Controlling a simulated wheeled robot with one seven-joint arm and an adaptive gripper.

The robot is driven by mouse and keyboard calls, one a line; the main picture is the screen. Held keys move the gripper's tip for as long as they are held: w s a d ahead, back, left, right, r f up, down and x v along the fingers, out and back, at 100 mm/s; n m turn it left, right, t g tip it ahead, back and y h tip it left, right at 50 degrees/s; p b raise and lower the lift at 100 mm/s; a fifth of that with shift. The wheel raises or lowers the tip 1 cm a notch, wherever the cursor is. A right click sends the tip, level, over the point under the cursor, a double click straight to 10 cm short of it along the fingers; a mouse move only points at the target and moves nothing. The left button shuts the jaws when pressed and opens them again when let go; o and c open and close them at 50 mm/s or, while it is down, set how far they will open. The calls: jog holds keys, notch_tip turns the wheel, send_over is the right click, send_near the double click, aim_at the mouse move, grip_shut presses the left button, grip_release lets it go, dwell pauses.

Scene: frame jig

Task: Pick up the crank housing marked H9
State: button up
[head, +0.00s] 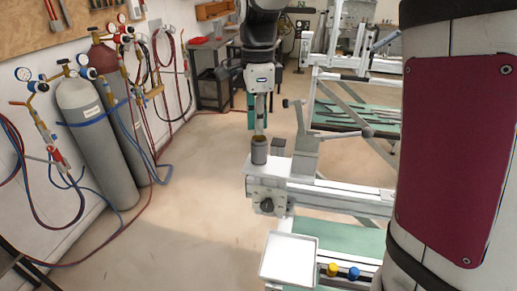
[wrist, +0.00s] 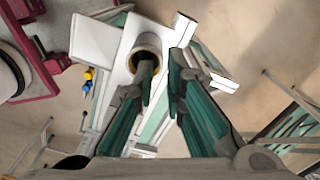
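A dark grey, round, hollow housing (head: 259,151) stands upright on the white jig top in the head view. In the wrist view its tan-rimmed opening (wrist: 147,43) shows just beyond my fingertips. I cannot read an H9 mark on it. My gripper (head: 258,128) points down just above the housing in the head view. In the wrist view my gripper (wrist: 163,74) has its teal fingers apart, with a gap between them. The left finger overlaps the opening and the right one lies beside it. I cannot tell whether either touches the housing.
A small dark block (head: 278,146) sits right of the housing. A clamp post (head: 304,145) stands farther right on the white jig (head: 268,183). A white tray (head: 289,259) and yellow and blue knobs (head: 343,271) are in front. Gas cylinders (head: 96,140) line the left wall; floor between is clear.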

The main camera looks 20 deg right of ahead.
aim_at(258, 137)
jog(key=shift+f+p, duration=0.3)
jog(key=shift+f, duration=1.95)
grip_shut()
jog(key=shift+r, duration=0.1)
